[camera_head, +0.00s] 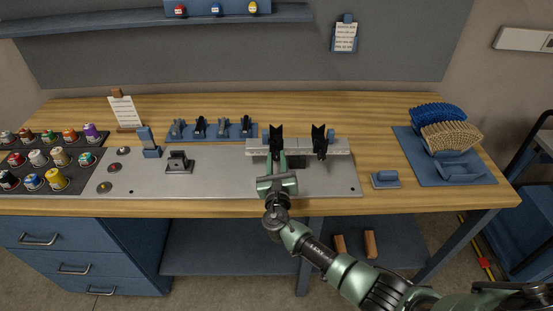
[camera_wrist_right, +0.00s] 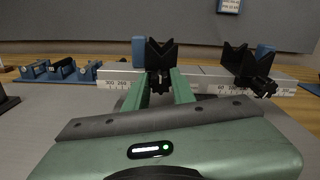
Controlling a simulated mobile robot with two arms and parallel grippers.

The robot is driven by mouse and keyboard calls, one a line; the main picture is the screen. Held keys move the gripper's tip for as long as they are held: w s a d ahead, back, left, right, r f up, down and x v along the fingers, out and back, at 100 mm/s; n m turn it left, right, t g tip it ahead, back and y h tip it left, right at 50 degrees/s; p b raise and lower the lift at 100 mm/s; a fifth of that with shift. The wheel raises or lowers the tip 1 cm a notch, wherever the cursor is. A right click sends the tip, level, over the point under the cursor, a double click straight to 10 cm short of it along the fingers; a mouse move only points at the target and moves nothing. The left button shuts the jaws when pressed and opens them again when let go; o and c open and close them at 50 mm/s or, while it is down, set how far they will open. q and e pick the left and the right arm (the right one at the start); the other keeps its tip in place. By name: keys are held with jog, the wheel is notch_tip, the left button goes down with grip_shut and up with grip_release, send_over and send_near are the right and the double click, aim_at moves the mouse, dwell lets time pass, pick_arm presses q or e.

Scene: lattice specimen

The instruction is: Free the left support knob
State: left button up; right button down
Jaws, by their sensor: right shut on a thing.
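The left support, a black V-shaped block (camera_head: 276,138), stands on a grey rail with a ruler scale (camera_head: 338,147); it also shows in the right wrist view (camera_wrist_right: 160,53). Its black knob (camera_wrist_right: 160,81) faces me at the rail's front. My right gripper (camera_wrist_right: 160,88) has its two green fingers on either side of this knob, shut on it. In the head view the fingers are mostly hidden by the wrist. A similar right support (camera_head: 319,140) with its own black knob (camera_wrist_right: 264,87) stands farther right, untouched. My left gripper is not in view.
The rail stands on a grey plate (camera_head: 220,184) on the wooden bench. A blue rack (camera_head: 213,130) with several small holders is behind left, and a small black stand (camera_head: 179,162) is left. Jars fill the far left. Blue and tan lattice pieces (camera_head: 452,136) lie right.

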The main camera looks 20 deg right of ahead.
jog(key=c, duration=1.2)
grip_release()
jog(key=shift+o, duration=0.2)
jog(key=shift+b+v, duration=0.4)
jog(key=shift+v, duration=3.45)
